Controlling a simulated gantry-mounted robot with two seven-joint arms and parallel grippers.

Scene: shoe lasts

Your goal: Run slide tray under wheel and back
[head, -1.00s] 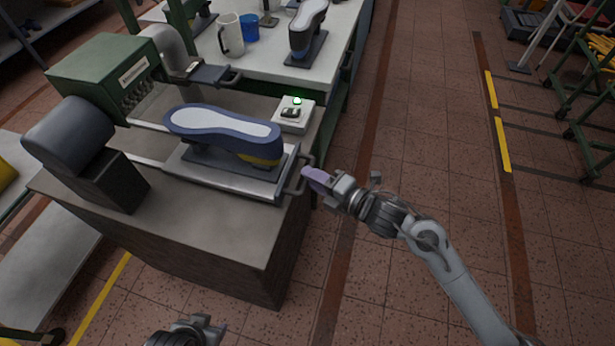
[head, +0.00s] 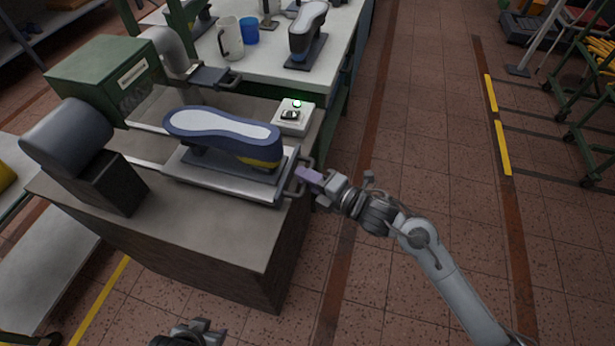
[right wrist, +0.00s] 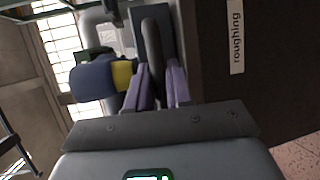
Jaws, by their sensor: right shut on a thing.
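The slide tray (head: 235,182) is a grey metal plate on rails on top of the bench. A shoe last (head: 222,132) with a blue upper, a pale sole facing up and a yellow patch lies on it. The tray's handle (head: 300,178) sticks out at its right end. My right gripper (head: 306,175) is shut on this handle; in the right wrist view its purple fingers (right wrist: 158,88) stand on either side of the dark bar. A dark rounded housing (head: 68,136) stands left of the tray; no wheel shows clearly. My left gripper (head: 208,330) is at the bottom edge, away from everything, its jaws unclear.
A green box machine (head: 105,75) stands behind the rails, with another tray (head: 215,76) beside it. A white switch box (head: 293,117) with a green light sits at the bench's back right. A white table behind holds a mug (head: 230,38), a blue cup and another last.

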